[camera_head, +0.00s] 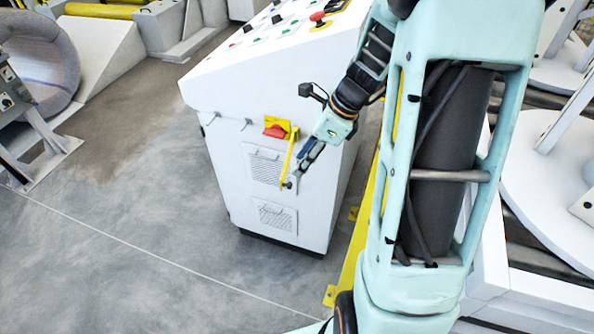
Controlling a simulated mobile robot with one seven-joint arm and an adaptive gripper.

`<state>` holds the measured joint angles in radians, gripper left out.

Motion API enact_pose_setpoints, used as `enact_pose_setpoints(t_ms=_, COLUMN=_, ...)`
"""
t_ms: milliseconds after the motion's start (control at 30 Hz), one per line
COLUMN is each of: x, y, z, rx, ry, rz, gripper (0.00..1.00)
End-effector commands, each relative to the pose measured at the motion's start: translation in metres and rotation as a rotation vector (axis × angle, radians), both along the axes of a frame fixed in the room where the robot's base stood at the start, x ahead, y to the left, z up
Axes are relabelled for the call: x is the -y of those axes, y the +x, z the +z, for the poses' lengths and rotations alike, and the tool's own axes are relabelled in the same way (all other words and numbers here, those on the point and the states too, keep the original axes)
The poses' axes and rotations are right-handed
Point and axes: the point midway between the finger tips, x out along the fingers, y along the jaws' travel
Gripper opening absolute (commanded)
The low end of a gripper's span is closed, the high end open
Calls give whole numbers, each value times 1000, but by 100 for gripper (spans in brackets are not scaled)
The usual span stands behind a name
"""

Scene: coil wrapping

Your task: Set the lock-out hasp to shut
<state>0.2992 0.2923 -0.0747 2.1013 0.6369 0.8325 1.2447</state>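The lock-out hasp (289,158) is a narrow yellow bar on the side of the white control cabinet (230,150). It hangs down, slightly tilted, from beside a red switch handle (274,132) on a yellow plate. My gripper (289,183) reaches in from the upper right, with its dark fingertips at the lower end of the yellow bar. At this size I cannot tell whether the fingers touch the bar, are around it, or are open or shut. Part of the cabinet's right side is hidden behind my arm.
The cabinet's sloped top carries several buttons and a red emergency stop (318,18). Vent grilles (275,216) lie below the switch. A yellow rail (352,262) runs right of the cabinet, by white machinery. A large coil (38,60) stands at left. The grey floor in front is clear.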

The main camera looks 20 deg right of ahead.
Motion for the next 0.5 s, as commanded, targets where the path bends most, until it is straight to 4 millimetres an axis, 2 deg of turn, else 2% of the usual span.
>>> enact_pose_setpoints(t_ms=267, x=2, y=2, z=3, rx=10, ry=-49, rz=38, gripper=33)
enact_pose_setpoints(t_ms=367, x=0, y=3, z=-4, rx=8, ry=-51, rz=40, gripper=33)
enact_pose_setpoints(t_ms=500, x=-7, y=6, z=-25, rx=6, ry=-51, rz=41, gripper=33)
